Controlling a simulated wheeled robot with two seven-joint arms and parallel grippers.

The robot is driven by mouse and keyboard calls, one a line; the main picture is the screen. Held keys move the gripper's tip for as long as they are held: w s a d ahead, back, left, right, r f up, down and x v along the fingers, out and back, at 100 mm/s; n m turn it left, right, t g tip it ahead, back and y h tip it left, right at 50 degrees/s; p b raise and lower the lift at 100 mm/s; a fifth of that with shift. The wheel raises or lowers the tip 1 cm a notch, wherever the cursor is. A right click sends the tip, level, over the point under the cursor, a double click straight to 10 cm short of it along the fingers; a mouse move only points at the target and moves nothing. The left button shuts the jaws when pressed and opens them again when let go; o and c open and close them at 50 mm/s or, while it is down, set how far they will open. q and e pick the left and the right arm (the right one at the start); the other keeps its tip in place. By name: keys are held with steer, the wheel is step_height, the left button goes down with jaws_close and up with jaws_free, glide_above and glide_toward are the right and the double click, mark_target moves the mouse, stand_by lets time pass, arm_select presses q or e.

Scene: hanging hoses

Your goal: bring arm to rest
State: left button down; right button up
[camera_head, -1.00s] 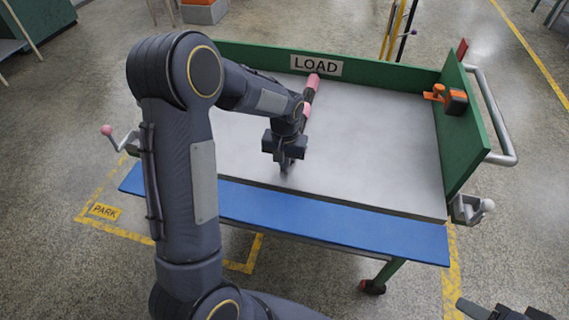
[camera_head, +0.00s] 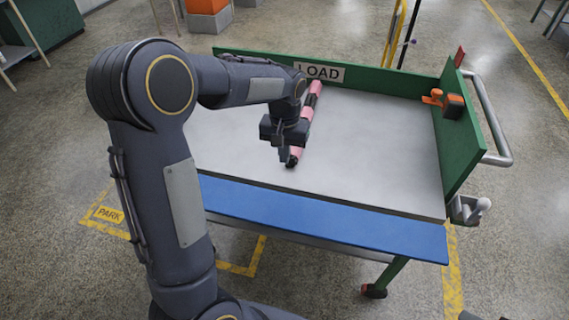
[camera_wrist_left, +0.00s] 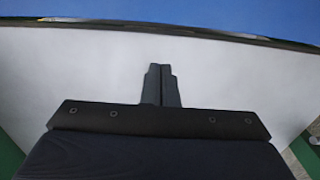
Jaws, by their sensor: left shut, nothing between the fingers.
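My left gripper (camera_head: 284,154) is in the head view above the grey cart bed (camera_head: 375,150), with its fingers pointing down. In the left wrist view its two fingers (camera_wrist_left: 160,84) are together with nothing between them. A pink and black hose (camera_head: 308,115) lies on the bed just right of the gripper, running from near the LOAD sign toward the front. The gripper hides part of its near end. The gripper is not holding the hose. My right gripper is not clearly in view; only a dark bit shows at the bottom right edge.
The cart has a green back wall with a LOAD sign (camera_head: 319,72), a green right wall (camera_head: 450,130) with an orange and black item (camera_head: 446,102), and a blue front strip (camera_head: 330,220). A metal handle (camera_head: 490,120) sticks out at right. The bed's right side is clear.

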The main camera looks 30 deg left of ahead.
arm_select(q)
steer(key=shift+r, duration=0.75)
steer(key=s+d+r+t+h+p, duration=0.1)
steer(key=s+d+r+t+h, duration=0.1)
steer(key=s, duration=0.9)
steer(key=s+d+r+m+t+h+p, duration=0.1)
steer(key=s+d+r+t, duration=0.2)
steer(key=s, duration=0.9)
step_height(320, 180, up, 2)
steer(key=shift+s+d+r+t+h+p, duration=0.2)
steer(key=shift+d+r+t+h+p, duration=0.15)
steer(key=shift+d, duration=0.2)
steer(key=shift+f, duration=0.1)
